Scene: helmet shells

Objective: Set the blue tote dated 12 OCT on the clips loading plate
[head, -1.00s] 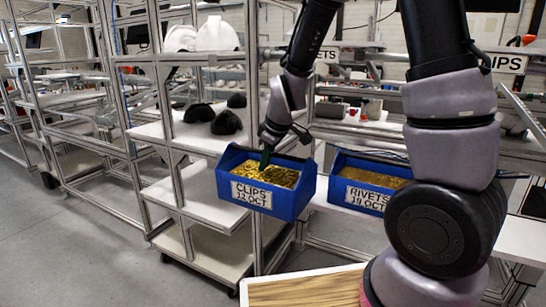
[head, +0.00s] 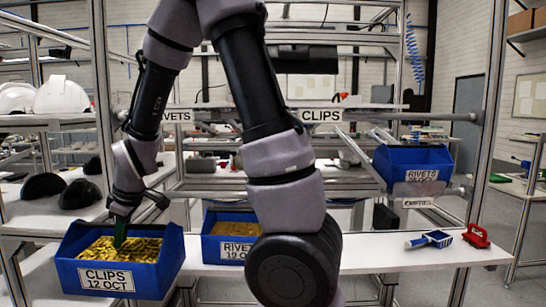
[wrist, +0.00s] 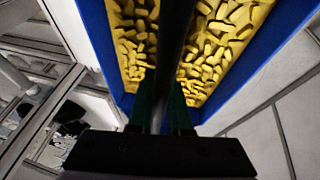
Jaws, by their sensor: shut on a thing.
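The blue tote labelled CLIPS 12 OCT (head: 150,283) is at the lower left of the head view, full of yellow pieces. My gripper (head: 120,234) reaches down into it from above. In the wrist view its green fingertips (wrist: 160,112) are shut on a dark bar across the tote (wrist: 97,45), so it holds the tote, roughly level. A CLIPS sign (head: 321,115) hangs on the rack behind, right of a RIVETS sign (head: 176,116). I cannot make out a clips loading plate for certain; my arm covers part of the rack.
A second blue tote, labelled RIVETS (head: 212,249), stands on the white bench (head: 375,257), partly behind my arm. Another blue tote (head: 412,160) sits higher on the rack. A blue tool (head: 428,239) and a red tool (head: 476,236) lie on the bench. Helmet shells (head: 62,95) are on the left shelves.

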